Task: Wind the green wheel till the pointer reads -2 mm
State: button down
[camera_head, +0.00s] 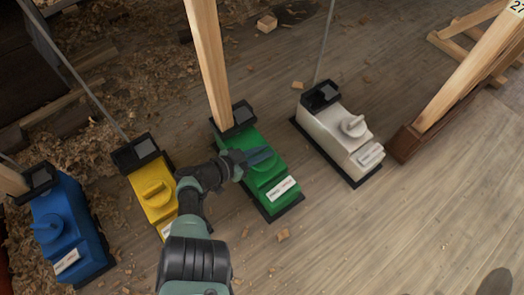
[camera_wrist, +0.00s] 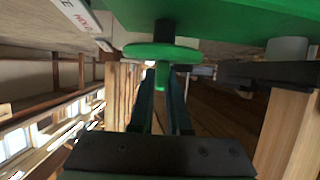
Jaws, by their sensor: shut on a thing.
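The green unit (camera_head: 285,212) sits on the floor at the centre of the head view, with a white label on its near end. The green wheel (camera_wrist: 140,50) shows in the wrist view as a disc on a dark shaft, with a peg-like handle (camera_wrist: 160,82). My gripper (camera_wrist: 163,74) has its two fingers on either side of that handle and is shut on it. In the head view my gripper (camera_head: 256,157) reaches the top of the green unit from the left and hides most of the wheel. The pointer and its scale cannot be read.
A yellow unit (camera_head: 153,190) and a blue unit (camera_head: 78,237) stand to the left, a white unit (camera_head: 335,135) to the right. A wooden post (camera_head: 208,60) rises from the green unit's far end. A slanted timber (camera_head: 470,70) stands at right. The floor at lower right is mostly clear.

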jog(key=c, duration=0.9)
grip_release()
jog(key=shift+s+a+r+p, duration=0.2)
jog(key=shift+a+r+p, duration=0.1)
jog(key=shift+p, duration=0.1)
jog(key=shift+p+v, duration=2.8)
jog(key=shift+v, duration=3.2)
jog(key=shift+s+f, duration=0.1)
